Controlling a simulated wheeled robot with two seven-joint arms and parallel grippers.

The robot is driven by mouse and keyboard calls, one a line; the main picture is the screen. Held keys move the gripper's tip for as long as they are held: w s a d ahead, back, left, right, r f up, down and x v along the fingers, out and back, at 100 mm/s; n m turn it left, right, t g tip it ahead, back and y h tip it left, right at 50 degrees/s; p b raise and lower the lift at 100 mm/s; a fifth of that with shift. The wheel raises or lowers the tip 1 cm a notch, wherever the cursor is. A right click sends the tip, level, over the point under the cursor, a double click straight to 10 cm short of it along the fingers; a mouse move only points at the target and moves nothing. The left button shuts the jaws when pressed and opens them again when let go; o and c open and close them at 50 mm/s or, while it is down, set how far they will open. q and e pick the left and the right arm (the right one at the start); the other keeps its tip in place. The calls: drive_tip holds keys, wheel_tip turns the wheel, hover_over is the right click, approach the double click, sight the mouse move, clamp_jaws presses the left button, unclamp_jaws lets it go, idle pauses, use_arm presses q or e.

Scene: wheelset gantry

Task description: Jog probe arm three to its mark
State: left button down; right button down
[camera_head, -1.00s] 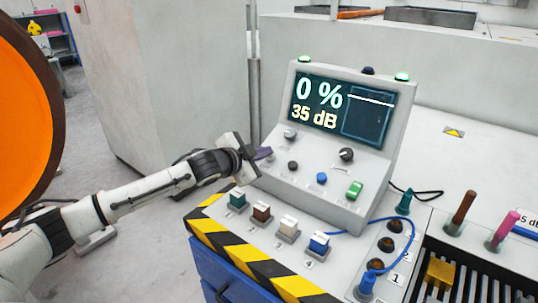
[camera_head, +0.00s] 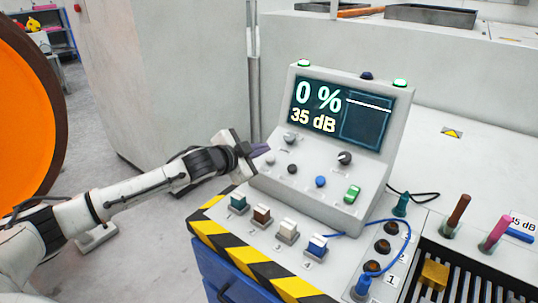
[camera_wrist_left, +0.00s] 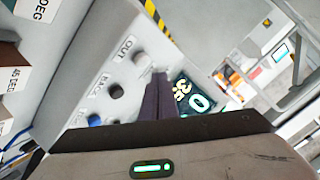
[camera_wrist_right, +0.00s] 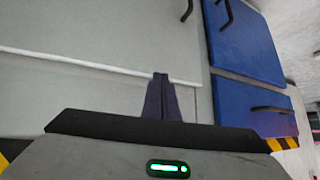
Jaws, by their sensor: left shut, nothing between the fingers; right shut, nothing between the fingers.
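The grey console (camera_head: 300,195) carries a screen (camera_head: 340,110) reading "0 %" and "35 dB". Its lower row holds a grey button (camera_head: 270,160), a black button (camera_head: 292,169) and a blue button (camera_head: 320,181). In the left wrist view the grey button (camera_wrist_left: 140,58) is labelled OUT and the black one (camera_wrist_left: 116,90) BACK. My left gripper (camera_head: 261,148) is shut and empty, just above the grey button; I cannot tell whether they touch. Its fingertips (camera_wrist_left: 158,80) also show there. My right gripper (camera_wrist_right: 161,80) is shut and empty, facing a grey panel.
Teal (camera_head: 237,203), brown (camera_head: 262,213), cream (camera_head: 287,228) and blue (camera_head: 315,245) blocks line the ledge before the console. A blue cable (camera_head: 409,235) loops at the right by sockets. Blue drawers (camera_wrist_right: 240,45) show in the right wrist view. An orange disc (camera_head: 25,120) stands left.

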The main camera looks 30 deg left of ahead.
use_arm(q)
drive_tip(key=r+p, duration=0.1)
drive_tip(key=s+r, duration=0.1)
drive_tip(key=r+p, duration=0.1)
drive_tip(key=shift+s+r+p, duration=0.25)
drive_tip(key=shift+s+p, duration=0.05)
drive_tip(key=shift+p, duration=0.05)
idle(0.4)
drive_tip(key=shift+f, duration=0.1)
idle(1.0)
